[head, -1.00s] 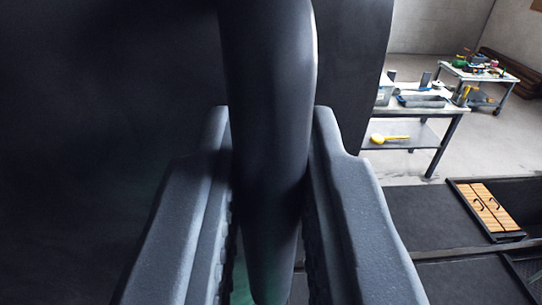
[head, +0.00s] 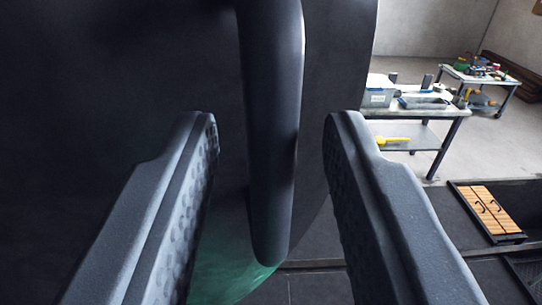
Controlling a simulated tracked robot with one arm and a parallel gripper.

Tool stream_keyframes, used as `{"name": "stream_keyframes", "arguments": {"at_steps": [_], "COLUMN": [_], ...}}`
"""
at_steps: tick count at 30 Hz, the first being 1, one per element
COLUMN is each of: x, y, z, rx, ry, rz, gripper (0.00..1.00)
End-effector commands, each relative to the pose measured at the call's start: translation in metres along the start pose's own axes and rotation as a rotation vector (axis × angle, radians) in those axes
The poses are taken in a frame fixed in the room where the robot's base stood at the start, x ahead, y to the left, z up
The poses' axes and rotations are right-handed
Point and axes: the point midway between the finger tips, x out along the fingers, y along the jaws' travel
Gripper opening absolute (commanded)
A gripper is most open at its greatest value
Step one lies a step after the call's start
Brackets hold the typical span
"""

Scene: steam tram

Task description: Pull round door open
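The round door (head: 150,80) is a large dark plate filling the left and middle of the view, with its curved edge at the right. A dark vertical bar handle (head: 273,130) stands out from it, its rounded lower end in view and its top cut off by the frame. My gripper (head: 268,125) is open, with one finger on each side of the handle and a visible gap to each. The greenish patch low on the door lies below the handle.
A work table (head: 420,108) with a tub and trays stands at the right, a yellow item on its lower shelf. A second cluttered table (head: 483,75) is farther back. A slatted wooden panel (head: 487,210) lies at the lower right. Grey floor shows between them.

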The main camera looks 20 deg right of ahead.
Motion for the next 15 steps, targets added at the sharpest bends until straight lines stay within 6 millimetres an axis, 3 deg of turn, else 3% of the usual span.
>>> {"name": "stream_keyframes", "arguments": {"at_steps": [15], "x": [-0.063], "y": [0.0], "z": [-0.004], "rx": [0.0], "ry": [0.007], "rz": [0.0], "gripper": [0.32]}}
